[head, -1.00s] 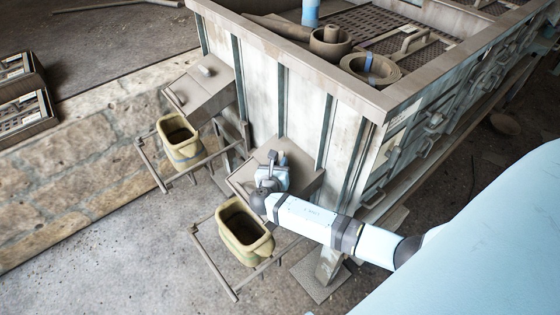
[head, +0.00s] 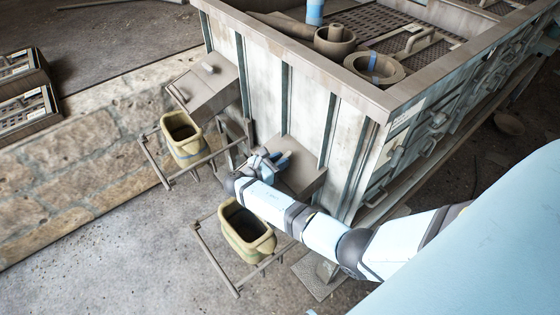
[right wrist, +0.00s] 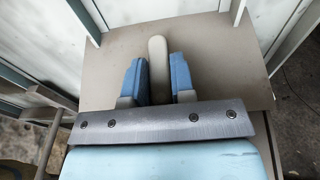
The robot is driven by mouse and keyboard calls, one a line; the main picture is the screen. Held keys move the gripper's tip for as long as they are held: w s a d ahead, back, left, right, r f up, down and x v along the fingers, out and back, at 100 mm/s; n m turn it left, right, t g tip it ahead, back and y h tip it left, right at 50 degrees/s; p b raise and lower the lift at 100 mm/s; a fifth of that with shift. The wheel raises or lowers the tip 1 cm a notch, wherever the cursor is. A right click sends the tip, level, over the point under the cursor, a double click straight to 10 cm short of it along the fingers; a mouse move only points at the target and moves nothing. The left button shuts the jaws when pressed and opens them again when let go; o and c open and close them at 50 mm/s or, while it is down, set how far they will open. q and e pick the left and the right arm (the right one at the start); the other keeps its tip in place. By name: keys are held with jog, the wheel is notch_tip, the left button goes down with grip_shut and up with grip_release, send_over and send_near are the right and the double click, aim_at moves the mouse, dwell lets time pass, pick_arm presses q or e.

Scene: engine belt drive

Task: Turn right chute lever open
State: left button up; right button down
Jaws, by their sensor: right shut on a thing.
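The right chute (head: 305,172) is a brown sloped box on the near end of the large bin. My right gripper (head: 270,160) is over its left part in the head view, partly hidden by my wrist. In the right wrist view the pale, rounded right chute lever (right wrist: 158,52) stands between the two blue fingers of my right gripper (right wrist: 157,75), which is shut on it. The lever's base is hidden behind the gripper. The chute's flat plate (right wrist: 217,62) lies around and behind the lever. My left gripper is not in view.
A yellowish bucket (head: 246,236) hangs in a frame below the right chute, close under my arm. The left chute (head: 206,82) and a second bucket (head: 184,140) are farther left. The bin wall (head: 352,135) rises right behind my gripper. The floor at lower left is clear.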

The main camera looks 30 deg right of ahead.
dwell(0.4)
jog(key=c, duration=1)
grip_release()
jog(key=a, duration=0.4)
jog(key=a+r, duration=0.1)
jog(key=a, duration=0.3)
jog(key=s+a, duration=0.1)
jog(key=a, duration=0.3)
jog(key=shift+a+r, duration=0.15)
jog(key=shift+a, duration=0.05)
jog(key=shift+a+r, duration=0.1)
jog(key=shift+a, duration=0.5)
